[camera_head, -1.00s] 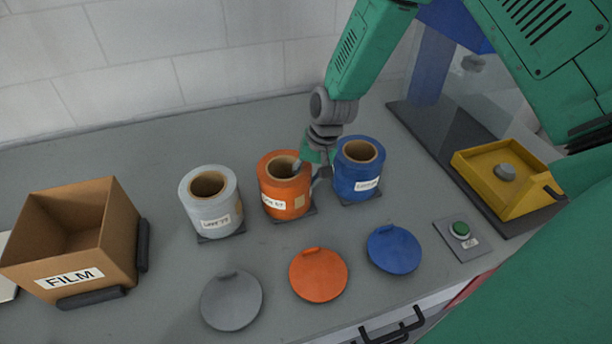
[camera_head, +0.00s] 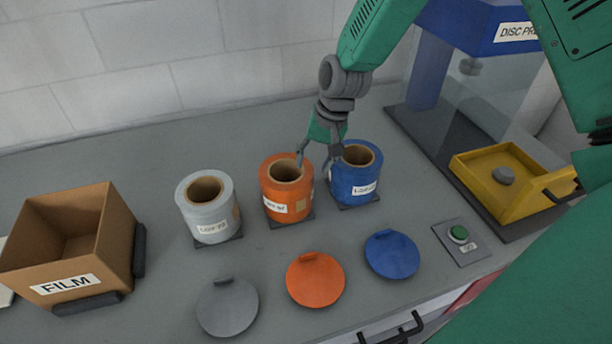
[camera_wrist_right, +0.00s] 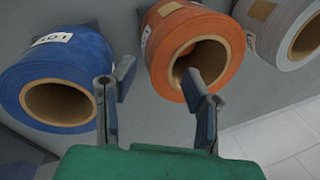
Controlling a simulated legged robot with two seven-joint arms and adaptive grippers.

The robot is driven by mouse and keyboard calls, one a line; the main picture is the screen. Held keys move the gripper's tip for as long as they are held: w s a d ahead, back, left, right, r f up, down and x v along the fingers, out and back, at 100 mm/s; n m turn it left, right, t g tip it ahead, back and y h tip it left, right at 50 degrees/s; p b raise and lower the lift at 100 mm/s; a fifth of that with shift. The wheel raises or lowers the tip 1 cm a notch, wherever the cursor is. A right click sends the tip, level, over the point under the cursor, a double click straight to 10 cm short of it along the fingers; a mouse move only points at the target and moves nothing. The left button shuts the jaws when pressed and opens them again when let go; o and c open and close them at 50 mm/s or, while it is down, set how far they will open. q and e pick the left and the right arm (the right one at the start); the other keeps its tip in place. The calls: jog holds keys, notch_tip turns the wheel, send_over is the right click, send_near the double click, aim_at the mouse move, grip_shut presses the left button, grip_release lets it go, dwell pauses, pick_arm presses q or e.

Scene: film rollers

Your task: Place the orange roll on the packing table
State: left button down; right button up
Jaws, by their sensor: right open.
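The orange roll (camera_head: 284,191) stands upright on a dark base plate on the grey table, between the grey roll and the blue roll. In the right wrist view the open fingers (camera_wrist_right: 160,95) are spread, one in front of the orange roll (camera_wrist_right: 165,45) and one in front of the blue roll. Whether a finger touches the orange roll cannot be told. No surface is labelled as the packing table. My left gripper is out of view.
The grey roll (camera_head: 220,214) and blue roll (camera_head: 354,184) stand close on either side. Grey, orange (camera_head: 316,282) and blue discs lie in front. A FILM box (camera_head: 110,235) is at left. A button box (camera_head: 468,249) and yellow tray (camera_head: 535,170) are at right.

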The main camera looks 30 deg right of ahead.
jog(key=v, duration=0.5)
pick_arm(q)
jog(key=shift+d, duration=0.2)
pick_arm(e)
jog(key=shift+d, duration=0.25)
